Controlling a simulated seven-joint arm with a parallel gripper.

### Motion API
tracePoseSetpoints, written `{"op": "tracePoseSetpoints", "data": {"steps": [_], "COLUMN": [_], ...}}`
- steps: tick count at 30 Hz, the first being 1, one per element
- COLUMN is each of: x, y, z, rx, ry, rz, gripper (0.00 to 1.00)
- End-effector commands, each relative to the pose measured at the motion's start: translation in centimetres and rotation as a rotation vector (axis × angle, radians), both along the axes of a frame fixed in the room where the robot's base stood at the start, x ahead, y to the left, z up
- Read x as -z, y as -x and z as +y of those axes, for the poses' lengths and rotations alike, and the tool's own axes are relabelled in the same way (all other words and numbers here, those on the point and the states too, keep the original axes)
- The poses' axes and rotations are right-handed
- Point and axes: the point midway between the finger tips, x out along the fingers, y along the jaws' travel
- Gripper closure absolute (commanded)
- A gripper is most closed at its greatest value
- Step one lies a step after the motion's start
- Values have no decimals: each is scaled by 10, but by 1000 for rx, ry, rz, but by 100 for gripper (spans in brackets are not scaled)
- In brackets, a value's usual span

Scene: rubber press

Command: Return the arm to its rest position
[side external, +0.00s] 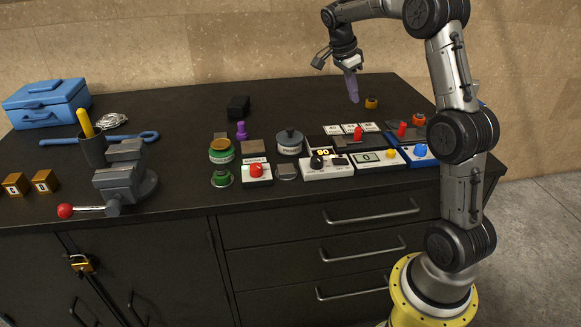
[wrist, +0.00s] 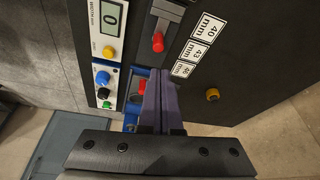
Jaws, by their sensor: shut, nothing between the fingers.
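My gripper (side external: 353,97) hangs pointing down above the back right part of the black bench, with its purple fingers together and nothing between them. In the wrist view the shut fingers (wrist: 163,82) show from above, apart from the things on the bench. My arm rises from the yellow base at the right of the side external view and bends over at the top. A small yellow-orange knob-like piece (side external: 371,103) lies on the bench near and below the fingertips. It also shows in the wrist view (wrist: 212,95), to the right of the fingers.
A vise (side external: 124,176) and blue toolbox (side external: 46,103) stand left. The air around my gripper looks clear.

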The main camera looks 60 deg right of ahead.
Motion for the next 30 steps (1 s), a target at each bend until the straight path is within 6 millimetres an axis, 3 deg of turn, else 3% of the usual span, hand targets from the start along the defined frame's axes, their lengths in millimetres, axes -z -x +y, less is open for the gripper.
{"op": "tracePoseSetpoints", "data": {"steps": [1,6,9,14,20,24,30], "x": [-21,-75,-94,-107,-94,-66,-19], "y": [-5,5,22,60,120,163,196], "z": [13,82,125,188,252,286,307], "rx": [-29,-159,-301,-597,-1053,-1427,-1851], "ry": [23,46,38,22,23,54,105], "rz": [-37,-136,-176,-219,-240,-230,-150], "gripper": [100,100,100,100,100,100,100]}}
